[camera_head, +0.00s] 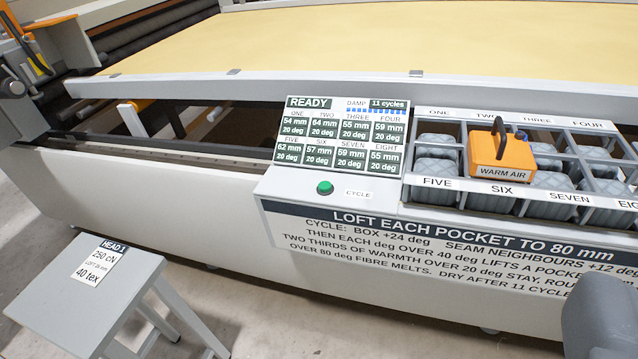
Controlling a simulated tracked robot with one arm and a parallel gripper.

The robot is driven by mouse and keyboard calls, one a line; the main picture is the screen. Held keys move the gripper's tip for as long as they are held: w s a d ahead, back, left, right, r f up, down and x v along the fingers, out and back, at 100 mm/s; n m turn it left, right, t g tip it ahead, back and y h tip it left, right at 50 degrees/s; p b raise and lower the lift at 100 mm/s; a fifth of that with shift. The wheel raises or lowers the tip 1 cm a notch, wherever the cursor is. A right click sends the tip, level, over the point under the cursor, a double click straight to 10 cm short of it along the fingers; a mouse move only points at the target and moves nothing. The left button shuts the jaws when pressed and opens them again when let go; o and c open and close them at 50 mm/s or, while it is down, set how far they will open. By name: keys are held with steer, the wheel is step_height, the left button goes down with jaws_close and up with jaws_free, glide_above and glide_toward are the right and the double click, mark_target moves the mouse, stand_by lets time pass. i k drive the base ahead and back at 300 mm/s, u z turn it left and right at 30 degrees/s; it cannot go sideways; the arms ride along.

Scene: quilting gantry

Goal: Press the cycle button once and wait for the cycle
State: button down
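The green round cycle button (325,187) sits on the light grey panel, left of the "CYCLE" label (358,194). Nothing touches it. The display (345,135) above it reads READY, DAMP, 11 cycles. Pockets one to eight read 54, 64, 55, 59, 62, 57, 59 and 55 mm, all at 20 deg. The orange WARM AIR box (501,156) with a black handle sits on the pocket rack (440,187), behind the SIX label. A dark grey rounded part of my own shows at the lower right; no gripper fingers show.
A sign (415,236) below the panel gives the cycle rules. A grey stool (65,292) with a HEAD 1 card stands lower left. A yellow quilting bed (420,38) lies behind a grey rail. The space before the button looks clear.

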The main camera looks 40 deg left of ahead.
mark_target(324, 186)
steer(key=u, duration=0.05)
steer(key=i, duration=0.95)
steer(key=z, duration=0.1)
